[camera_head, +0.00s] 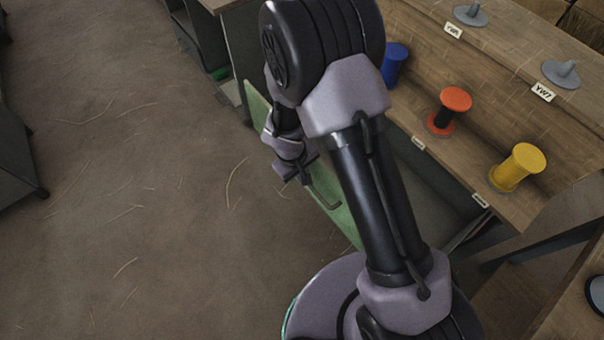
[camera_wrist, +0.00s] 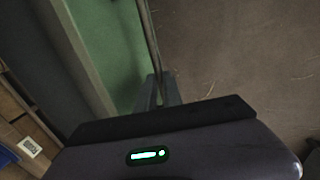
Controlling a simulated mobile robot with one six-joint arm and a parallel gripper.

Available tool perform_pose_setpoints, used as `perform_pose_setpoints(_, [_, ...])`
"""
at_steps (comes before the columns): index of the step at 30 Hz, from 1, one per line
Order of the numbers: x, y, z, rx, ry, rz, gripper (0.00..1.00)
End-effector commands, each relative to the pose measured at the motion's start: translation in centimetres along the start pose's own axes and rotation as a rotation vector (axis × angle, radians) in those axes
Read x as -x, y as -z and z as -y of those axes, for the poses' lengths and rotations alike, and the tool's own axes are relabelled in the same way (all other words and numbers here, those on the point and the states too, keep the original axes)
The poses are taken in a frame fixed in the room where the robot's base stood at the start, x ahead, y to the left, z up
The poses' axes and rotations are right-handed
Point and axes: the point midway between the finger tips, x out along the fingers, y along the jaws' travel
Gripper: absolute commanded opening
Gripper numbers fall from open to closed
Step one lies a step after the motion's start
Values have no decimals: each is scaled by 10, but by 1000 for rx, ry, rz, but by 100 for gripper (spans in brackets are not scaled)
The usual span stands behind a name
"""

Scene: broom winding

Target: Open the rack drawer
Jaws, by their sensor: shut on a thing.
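The rack drawer has a green front panel (camera_head: 343,217), partly hidden behind my arm in the head view. The panel stands out from the rack's edge, with a dark grey space showing between them. In the wrist view the green front (camera_wrist: 108,45) fills the upper left, with its pale top edge and the grey space to its left. A thin bar handle (camera_wrist: 149,35) runs along the green front. My gripper (camera_head: 306,177) is at the handle on the outer side of the panel. Its fingers (camera_wrist: 158,90) are shut on the handle.
The wooden rack top (camera_head: 470,130) holds a blue spool (camera_head: 395,64), a red spool (camera_head: 455,103) and a yellow spool (camera_head: 518,167). Grey spool holders (camera_head: 561,73) stand behind them. The brown floor (camera_head: 130,180) left of the drawer is clear except for straw.

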Motion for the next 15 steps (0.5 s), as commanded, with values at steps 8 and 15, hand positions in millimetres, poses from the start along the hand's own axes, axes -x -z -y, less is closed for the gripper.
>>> perform_pose_setpoints(8, [-1, 0, 0, 1, 0, 1, 33])
perform_pose_setpoints(15, [2, 0, 0, 0, 0, 0, 33])
